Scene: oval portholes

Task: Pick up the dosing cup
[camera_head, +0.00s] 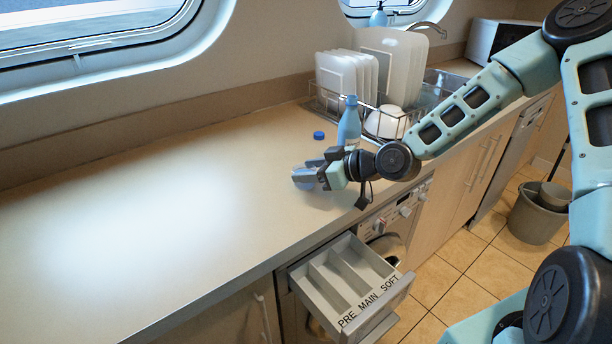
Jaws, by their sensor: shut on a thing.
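The dosing cup (303,177) looks pale blue and shows only in part between my fingers, above the worktop near its front edge. My gripper (308,174) is shut on the cup, reaching in from the right. The fingers hide much of the cup. I cannot tell whether it touches the worktop.
A blue bottle (349,125) stands just behind my gripper, with a dark blue cap (318,135) lying left of it. A detergent drawer (352,282) stands open below. The left worktop (130,230) is clear.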

